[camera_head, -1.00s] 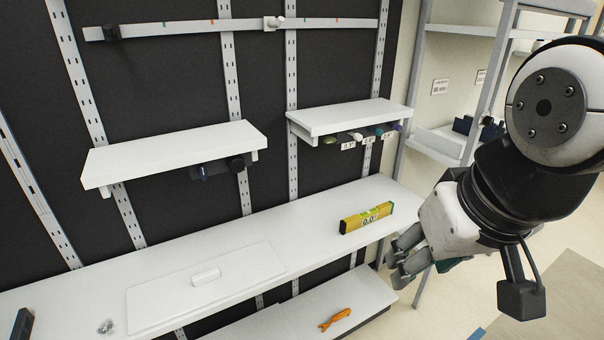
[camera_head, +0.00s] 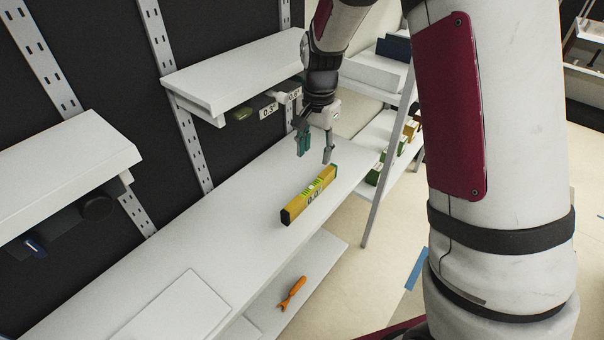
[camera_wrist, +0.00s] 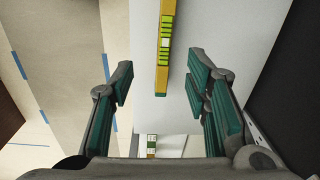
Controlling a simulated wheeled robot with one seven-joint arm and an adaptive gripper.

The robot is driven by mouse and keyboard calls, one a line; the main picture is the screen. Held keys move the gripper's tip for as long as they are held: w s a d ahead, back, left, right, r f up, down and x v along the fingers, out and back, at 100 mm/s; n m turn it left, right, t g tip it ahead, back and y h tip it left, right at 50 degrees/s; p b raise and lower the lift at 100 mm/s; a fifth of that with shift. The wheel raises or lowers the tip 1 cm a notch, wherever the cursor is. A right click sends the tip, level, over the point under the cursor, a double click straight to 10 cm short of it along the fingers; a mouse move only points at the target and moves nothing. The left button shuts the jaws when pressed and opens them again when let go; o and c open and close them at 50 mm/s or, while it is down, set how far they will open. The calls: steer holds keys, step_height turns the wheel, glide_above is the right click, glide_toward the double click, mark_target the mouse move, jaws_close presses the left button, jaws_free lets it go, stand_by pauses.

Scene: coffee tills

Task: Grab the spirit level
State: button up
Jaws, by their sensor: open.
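The spirit level (camera_head: 308,196) is a yellow bar with green vials and a black end cap. It lies on the white shelf board (camera_head: 232,215), close to its front edge. My gripper (camera_head: 314,156) is above the board, just beyond the level's far end in the head view, with its fingers pointing down and apart. In the wrist view the level (camera_wrist: 165,45) runs down from the top edge, and its near end lies between the open fingers of my gripper (camera_wrist: 158,82). Nothing is between the pads. The level's other end is cut off in the wrist view.
An upper white shelf (camera_head: 235,75) with labelled items under it hangs behind my gripper. A lower shelf (camera_head: 315,265) holds an orange item (camera_head: 292,293). A metal rack (camera_head: 385,180) stands to the right. The board left of the level is largely clear.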

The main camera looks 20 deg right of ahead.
glide_above(311, 186)
steer(key=shift+m, duration=0.4)
steer(key=f, duration=1)
steer(key=shift+s, duration=0.25)
steer(key=shift+w+f+p, duration=0.2)
steer(key=shift+f+p, duration=0.1)
steer(key=shift+f, duration=2.65)
steer(key=shift+c, duration=0.3)
jaws_close()
